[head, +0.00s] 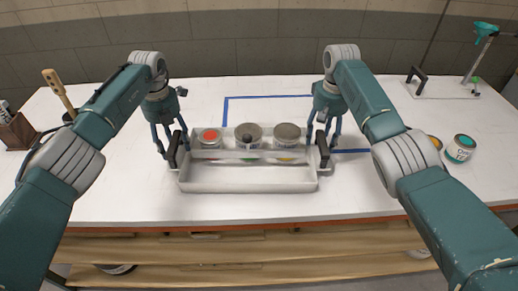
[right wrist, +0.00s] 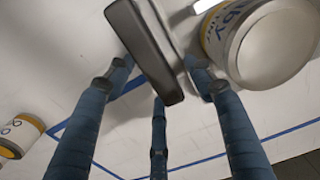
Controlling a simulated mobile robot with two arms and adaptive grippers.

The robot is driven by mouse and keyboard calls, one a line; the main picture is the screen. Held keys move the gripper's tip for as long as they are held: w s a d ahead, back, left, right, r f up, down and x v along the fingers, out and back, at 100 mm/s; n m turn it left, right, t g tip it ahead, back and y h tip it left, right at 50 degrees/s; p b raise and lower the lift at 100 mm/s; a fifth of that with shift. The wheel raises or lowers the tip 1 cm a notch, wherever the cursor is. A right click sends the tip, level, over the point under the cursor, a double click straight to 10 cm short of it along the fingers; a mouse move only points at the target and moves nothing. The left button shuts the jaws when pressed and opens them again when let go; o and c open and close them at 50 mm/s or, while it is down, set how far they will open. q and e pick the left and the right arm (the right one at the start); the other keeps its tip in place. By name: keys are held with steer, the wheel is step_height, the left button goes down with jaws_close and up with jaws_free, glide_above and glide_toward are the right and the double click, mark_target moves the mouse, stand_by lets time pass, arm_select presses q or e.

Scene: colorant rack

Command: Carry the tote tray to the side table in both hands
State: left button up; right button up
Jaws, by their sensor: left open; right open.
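The grey tote tray (head: 247,180) rests on the white table, with three cans in its rear part. Its left handle is a dark bar (head: 173,149), and its right dark handle (head: 323,149) also shows in the right wrist view (right wrist: 145,50). My left gripper (head: 172,146) is open, pointing down with its fingers around the left handle. My right gripper (head: 322,140) is open at the right handle. In the right wrist view its blue fingers (right wrist: 155,82) straddle the handle bar, apart from each other. The side table is not recognisable in these views.
Blue tape (head: 265,97) marks an outline on the table behind the tray. A wooden holder (head: 17,132) stands at the far left, and a stand with a green funnel (head: 484,30) at the back right.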

steer(key=shift+s, duration=0.1)
arm_select(q)
jaws_close()
arm_select(e)
jaws_close()
arm_select(q)
steer(key=shift+w+r, duration=0.1)
steer(key=shift+r, duration=0.1)
arm_select(e)
steer(key=shift+w+r, duration=0.2)
